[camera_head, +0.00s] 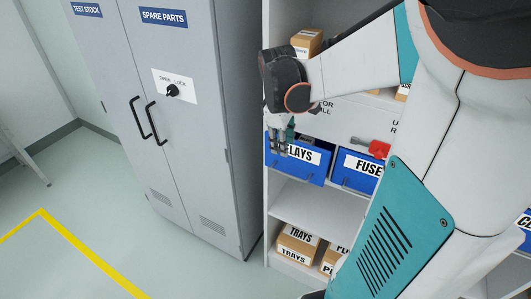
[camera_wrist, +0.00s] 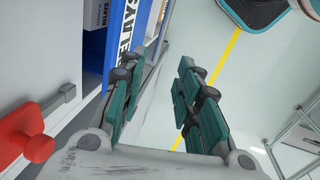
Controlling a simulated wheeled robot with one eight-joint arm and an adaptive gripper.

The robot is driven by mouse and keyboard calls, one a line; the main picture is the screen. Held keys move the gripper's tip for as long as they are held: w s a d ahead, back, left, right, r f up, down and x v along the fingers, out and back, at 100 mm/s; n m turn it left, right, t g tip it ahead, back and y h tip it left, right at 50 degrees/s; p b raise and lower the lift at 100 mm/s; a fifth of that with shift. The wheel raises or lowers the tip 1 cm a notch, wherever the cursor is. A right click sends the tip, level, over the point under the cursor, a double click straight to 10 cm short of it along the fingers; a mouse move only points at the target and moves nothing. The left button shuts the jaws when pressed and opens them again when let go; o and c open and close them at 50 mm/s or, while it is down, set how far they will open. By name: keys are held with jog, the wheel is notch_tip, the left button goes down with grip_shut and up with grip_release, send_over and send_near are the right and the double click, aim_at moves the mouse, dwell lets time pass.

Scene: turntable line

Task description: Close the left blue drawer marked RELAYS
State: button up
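The blue RELAYS drawer (camera_head: 300,173) is in the shelf unit, left of a blue FUSE drawer (camera_head: 356,181). In the wrist view the RELAYS drawer (camera_wrist: 118,38) is at upper left, pulled out, with its inside showing behind the labelled front. My gripper (camera_head: 278,148) is at the left part of the drawer front in the head view and hides the label's first letter. In the wrist view my gripper (camera_wrist: 156,72) has its two fingers apart, with floor visible between them. The left finger is close beside the drawer front; I cannot tell whether it touches.
A red handle (camera_head: 378,148) sits above the FUSE drawer; it also shows in the wrist view (camera_wrist: 26,142). A grey cabinet (camera_head: 238,130) stands just left of the shelf. TRAYS boxes (camera_head: 297,243) are below. Floor (camera_head: 110,215) is free at left.

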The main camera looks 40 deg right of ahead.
aim_at(285, 173)
jog(key=f+b, duration=0.1)
jog(key=f, duration=0.3)
jog(key=d+f+b, duration=0.1)
jog(key=f, duration=0.4)
jog(key=d+f+b, duration=0.1)
jog(key=f, duration=0.3)
jog(key=shift+w+d+f, duration=0.25)
jog(key=shift+w, duration=0.15)
grip_shut()
